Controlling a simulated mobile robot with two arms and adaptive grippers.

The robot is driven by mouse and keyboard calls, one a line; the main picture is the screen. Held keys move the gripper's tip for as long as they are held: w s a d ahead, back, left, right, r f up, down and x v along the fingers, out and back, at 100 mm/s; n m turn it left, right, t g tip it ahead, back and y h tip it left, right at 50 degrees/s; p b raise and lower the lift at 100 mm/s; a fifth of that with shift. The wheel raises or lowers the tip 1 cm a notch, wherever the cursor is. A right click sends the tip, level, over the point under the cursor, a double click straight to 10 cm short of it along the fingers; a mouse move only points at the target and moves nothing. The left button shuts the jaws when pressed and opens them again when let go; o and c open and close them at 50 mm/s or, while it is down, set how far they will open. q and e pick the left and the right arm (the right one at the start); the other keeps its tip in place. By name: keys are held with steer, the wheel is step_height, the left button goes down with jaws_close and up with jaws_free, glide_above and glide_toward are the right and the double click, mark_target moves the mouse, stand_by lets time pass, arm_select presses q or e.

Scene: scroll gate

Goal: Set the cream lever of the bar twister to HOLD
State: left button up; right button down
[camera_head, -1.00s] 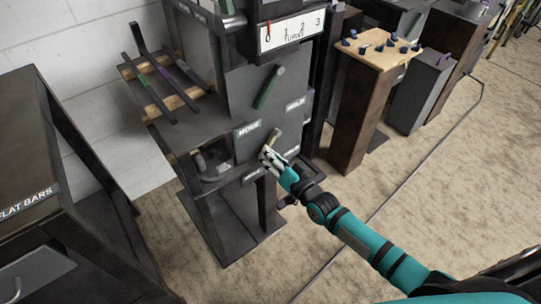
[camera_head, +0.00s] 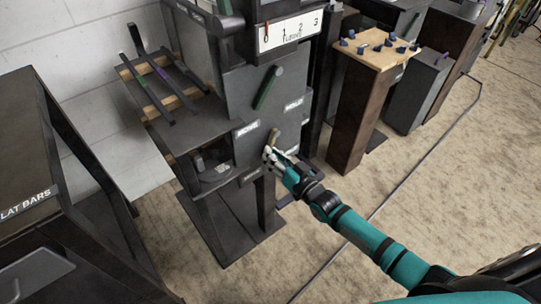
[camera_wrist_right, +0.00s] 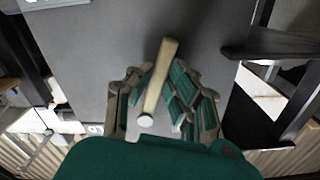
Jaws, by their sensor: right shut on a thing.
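The bar twister (camera_head: 240,75) is a dark grey machine with a 0 to 3 turns scale on top. Its cream lever (camera_head: 274,135) sits low on the front plate, between the MOVE label at left and the HOLD label at upper right. My right gripper (camera_head: 271,153) is shut on the cream lever. In the right wrist view the cream lever (camera_wrist_right: 161,72) leans slightly right of upright, and the fingers (camera_wrist_right: 160,92) close around it from both sides. The lever's lower part is hidden by the hand in the head view. My left gripper is out of view.
A dark green lever (camera_head: 267,88) is above the cream one. A rack with several bars (camera_head: 160,80) is at the left. A flat-bars cabinet (camera_head: 35,165) stands at front left, and a wooden-topped stand (camera_head: 375,50) with blue knobs at right. Open floor lies at lower right.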

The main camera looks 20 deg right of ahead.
steer(key=d+n, duration=0.1)
steer(key=n, duration=0.2)
steer(key=w+d+n, duration=0.1)
steer(key=d+n, duration=0.1)
steer(key=d+n+p, duration=0.1)
steer(key=d+n, duration=0.1)
steer(key=n, duration=0.1)
steer(key=shift+w+r+n, duration=0.1)
steer(key=shift+w+n, duration=0.2)
steer(key=shift+w, duration=0.1)
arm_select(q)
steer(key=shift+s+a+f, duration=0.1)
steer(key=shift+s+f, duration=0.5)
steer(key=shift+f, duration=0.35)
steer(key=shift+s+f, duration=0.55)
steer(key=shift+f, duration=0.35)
arm_select(e)
steer(key=shift+w+d+r+n, duration=0.15)
steer(key=shift+d+n, duration=0.1)
steer(key=shift+n, duration=0.35)
steer(key=shift+d+r+n, duration=0.15)
steer(key=shift+d+n, duration=0.1)
steer(key=shift+n, duration=0.35)
steer(key=c, duration=1.3)
jaws_free()
steer(key=v, duration=1.2)
steer(key=shift+r, duration=0.1)
